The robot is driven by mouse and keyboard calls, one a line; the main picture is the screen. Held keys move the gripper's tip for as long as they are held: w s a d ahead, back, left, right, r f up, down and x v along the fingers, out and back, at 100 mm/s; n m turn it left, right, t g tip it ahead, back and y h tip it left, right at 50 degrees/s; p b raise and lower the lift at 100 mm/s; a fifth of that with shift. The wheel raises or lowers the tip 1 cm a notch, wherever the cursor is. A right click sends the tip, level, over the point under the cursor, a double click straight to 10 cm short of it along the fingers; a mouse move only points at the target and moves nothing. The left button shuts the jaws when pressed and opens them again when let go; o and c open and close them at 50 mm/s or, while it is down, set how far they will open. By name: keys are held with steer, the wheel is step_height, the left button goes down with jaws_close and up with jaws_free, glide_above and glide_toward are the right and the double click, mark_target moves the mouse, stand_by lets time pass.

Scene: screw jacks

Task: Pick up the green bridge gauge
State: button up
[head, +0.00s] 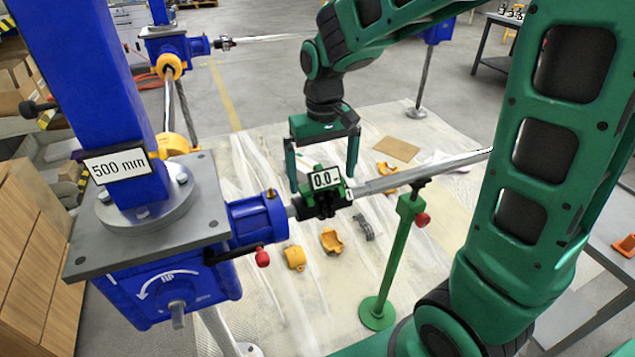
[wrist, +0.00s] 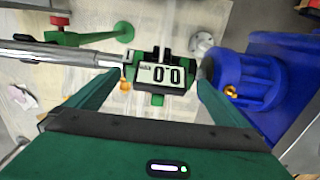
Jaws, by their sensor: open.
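The green bridge gauge (head: 326,196) has a white display reading 0.0. It sits at the joint between the blue screw jack's drive hub (head: 258,217) and a grey shaft (head: 400,178). It also shows upper centre in the wrist view (wrist: 160,76). My gripper (head: 321,180) is open and empty, its green fingers pointing down at the gauge. In the wrist view the gauge lies between the two fingertips (wrist: 158,84), with a gap on each side. I cannot tell how far the tips reach down beside it.
A green stand (head: 393,265) with a red knob supports the shaft on the right. The blue jack column (head: 90,90) rises on the left. Yellow coupling covers (head: 331,241) and a grey part (head: 363,227) lie on the floor sheet below. A second blue jack (head: 168,46) stands behind.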

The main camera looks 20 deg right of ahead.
steer(key=shift+f, duration=0.65)
steer(key=c, duration=1.3)
steer(key=shift+r, duration=0.2)
